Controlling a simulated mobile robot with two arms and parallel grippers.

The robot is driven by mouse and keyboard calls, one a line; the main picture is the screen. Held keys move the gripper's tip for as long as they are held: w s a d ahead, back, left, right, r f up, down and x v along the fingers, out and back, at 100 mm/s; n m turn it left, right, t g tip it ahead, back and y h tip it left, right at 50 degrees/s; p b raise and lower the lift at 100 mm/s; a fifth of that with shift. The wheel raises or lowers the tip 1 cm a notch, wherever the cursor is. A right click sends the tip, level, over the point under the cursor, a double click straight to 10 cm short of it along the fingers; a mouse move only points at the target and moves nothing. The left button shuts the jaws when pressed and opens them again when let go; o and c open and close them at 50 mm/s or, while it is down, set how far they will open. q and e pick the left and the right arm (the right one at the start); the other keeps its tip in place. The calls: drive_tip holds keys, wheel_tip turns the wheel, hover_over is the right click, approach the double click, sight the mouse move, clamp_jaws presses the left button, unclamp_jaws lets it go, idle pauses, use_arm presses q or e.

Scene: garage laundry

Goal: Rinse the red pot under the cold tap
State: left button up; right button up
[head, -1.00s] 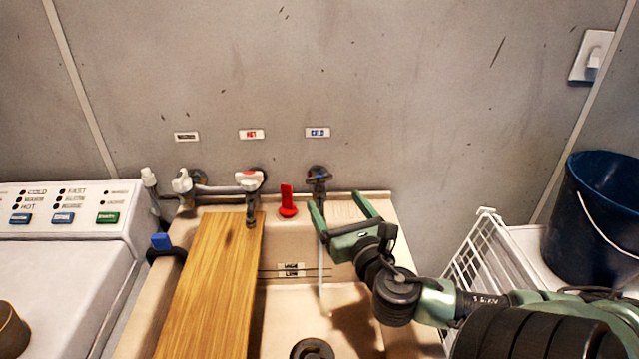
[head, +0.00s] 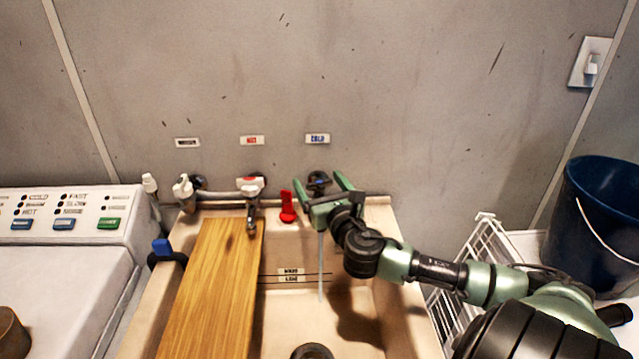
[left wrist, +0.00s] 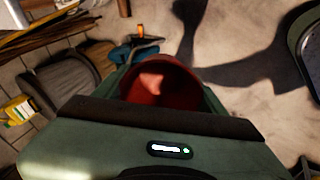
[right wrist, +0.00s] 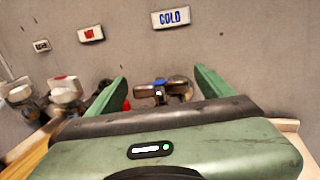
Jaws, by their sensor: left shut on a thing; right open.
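The cold tap (right wrist: 165,90) is on the wall under the COLD label (head: 317,139). In the head view a thin stream of water (head: 321,265) falls from it into the sink (head: 365,300). My right gripper (head: 316,186) is open, its fingers on either side of the tap; the right wrist view shows the tap between them, and I cannot tell whether they touch it. The red pot (left wrist: 160,85) shows in the left wrist view, its rounded red surface between the fingers of my left gripper (left wrist: 165,100), which is shut on it. The pot and left gripper are outside the head view.
A wooden board (head: 215,290) lies across the sink's left side. The hot tap (head: 252,188) and a red object (head: 287,208) are left of the cold tap. A white wire rack (head: 462,265) and blue bucket (head: 605,225) are at right; the washer (head: 65,270) is at left.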

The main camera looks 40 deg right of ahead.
drive_tip(key=c, duration=1.4)
use_arm(q)
wheel_tip(320, 180, up, 3)
drive_tip(key=p, duration=0.3)
use_arm(e)
drive_tip(key=m+h, duration=0.1)
drive_tip(key=m+g+h, duration=0.1)
drive_tip(key=shift+r+h, duration=0.3)
drive_tip(key=shift+r, duration=0.05)
use_arm(q)
drive_tip(key=shift+r+p, duration=0.7)
use_arm(e)
drive_tip(key=shift+f+m+g+h, duration=0.1)
drive_tip(key=shift+m+g+h, duration=0.5)
drive_tip(key=shift+g+h, duration=0.25)
use_arm(q)
drive_tip(key=shift+r, duration=0.1)
use_arm(e)
drive_tip(key=shift+o, duration=0.2)
drive_tip(key=shift+f+h, duration=0.15)
drive_tip(key=shift+h, duration=0.1)
drive_tip(key=o, duration=1.4)
drive_tip(key=shift+c, duration=0.2)
drive_tip(key=shift+s+f, duration=0.1)
